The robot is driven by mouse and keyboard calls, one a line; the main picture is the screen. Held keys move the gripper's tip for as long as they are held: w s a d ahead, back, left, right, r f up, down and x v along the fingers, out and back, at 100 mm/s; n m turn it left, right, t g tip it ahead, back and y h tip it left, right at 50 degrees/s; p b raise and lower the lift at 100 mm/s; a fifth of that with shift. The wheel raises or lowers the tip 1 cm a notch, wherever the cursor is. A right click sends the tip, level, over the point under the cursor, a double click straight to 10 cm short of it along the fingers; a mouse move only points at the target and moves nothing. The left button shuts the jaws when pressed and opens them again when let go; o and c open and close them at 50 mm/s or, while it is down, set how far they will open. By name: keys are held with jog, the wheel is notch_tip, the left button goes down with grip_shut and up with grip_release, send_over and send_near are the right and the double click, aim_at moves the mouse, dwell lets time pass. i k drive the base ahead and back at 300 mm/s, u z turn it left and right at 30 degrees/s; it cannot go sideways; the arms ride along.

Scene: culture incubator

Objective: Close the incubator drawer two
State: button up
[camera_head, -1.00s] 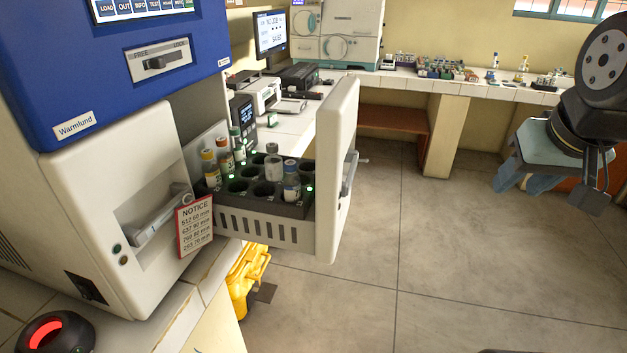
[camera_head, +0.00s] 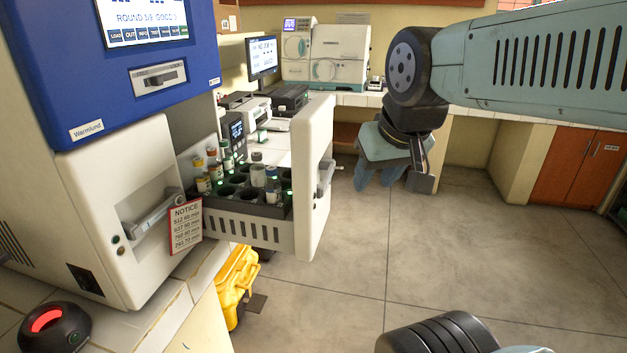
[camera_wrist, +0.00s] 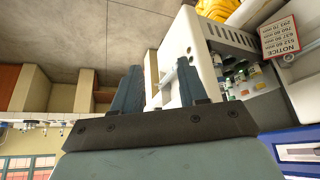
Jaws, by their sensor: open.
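The incubator (camera_head: 90,215) stands at the left with a blue upper body and white lower doors. One drawer is pulled out, its white front panel (camera_head: 316,180) facing right with a grey handle (camera_head: 325,178) on it. Its dark rack (camera_head: 250,208) holds several capped vials. A second white front (camera_head: 130,215) at the left sits shut. My gripper (camera_head: 378,180) is open and empty, to the right of the drawer's handle and apart from it. In the wrist view my gripper's fingers (camera_wrist: 160,85) are spread, with the drawer front (camera_wrist: 185,70) beyond them.
A red notice card (camera_head: 186,226) hangs by the drawer. A yellow bin (camera_head: 236,282) is below the counter. A black device with a red light (camera_head: 48,325) sits at front left. Open floor (camera_head: 440,270) lies right of the drawer.

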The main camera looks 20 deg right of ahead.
aim_at(234, 210)
jog(key=z, duration=1.2)
jog(key=k, duration=0.5)
jog(key=u, duration=1.3)
jog(key=i, duration=0.5)
jog(key=u, duration=0.05)
